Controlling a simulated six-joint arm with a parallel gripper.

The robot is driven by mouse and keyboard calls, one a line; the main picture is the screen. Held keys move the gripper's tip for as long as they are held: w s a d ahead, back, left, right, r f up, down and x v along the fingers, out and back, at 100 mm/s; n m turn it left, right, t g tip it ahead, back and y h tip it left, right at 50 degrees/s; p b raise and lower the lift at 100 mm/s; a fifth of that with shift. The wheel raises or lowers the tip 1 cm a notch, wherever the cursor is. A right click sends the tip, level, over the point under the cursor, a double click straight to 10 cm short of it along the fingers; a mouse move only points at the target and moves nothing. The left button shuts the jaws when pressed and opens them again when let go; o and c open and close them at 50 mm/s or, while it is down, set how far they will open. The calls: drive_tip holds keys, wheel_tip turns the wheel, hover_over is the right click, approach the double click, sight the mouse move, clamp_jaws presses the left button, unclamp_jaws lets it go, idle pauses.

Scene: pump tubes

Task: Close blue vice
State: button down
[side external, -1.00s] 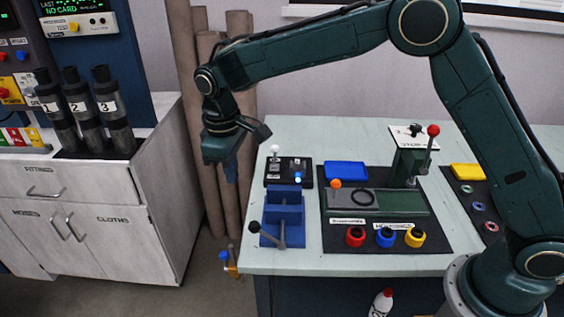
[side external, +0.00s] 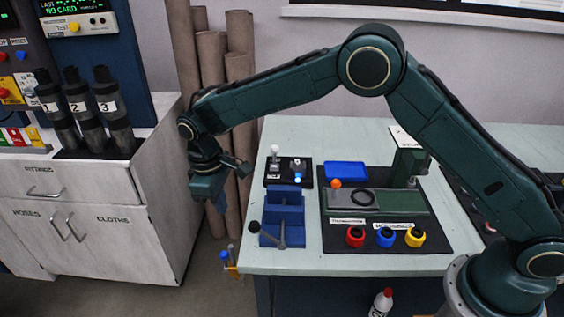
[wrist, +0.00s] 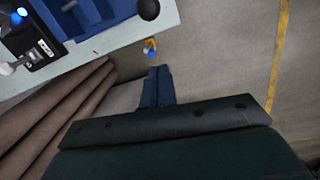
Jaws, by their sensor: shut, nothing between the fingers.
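The blue vice (side external: 283,215) stands on the front left corner of the workbench. Its dark lever (side external: 267,235) with a black ball end slants across the vice's front. The vice also shows at the top of the wrist view (wrist: 85,15), with the black ball (wrist: 148,9) beside it. My gripper (side external: 218,205) is to the left of the bench, over the gap by the cabinet, clear of the vice. In the wrist view my gripper's blue fingers (wrist: 159,78) are together and empty, over the floor.
A black switch box (side external: 289,171) stands behind the vice. A green fixture (side external: 390,201) and coloured caps (side external: 385,238) are to its right. Brown rolls (side external: 240,90) stand behind my gripper. A small blue-and-orange item (side external: 229,260) hangs at the bench's left edge. The cabinet (side external: 90,210) is left.

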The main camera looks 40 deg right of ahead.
sight(267, 235)
drive_tip(key=s+d+f, duration=0.2)
drive_tip(key=s+f, duration=0.1)
drive_tip(key=f, duration=0.2)
drive_tip(key=shift+d+f, duration=0.35)
drive_tip(key=shift+d, duration=0.05)
idle(0.3)
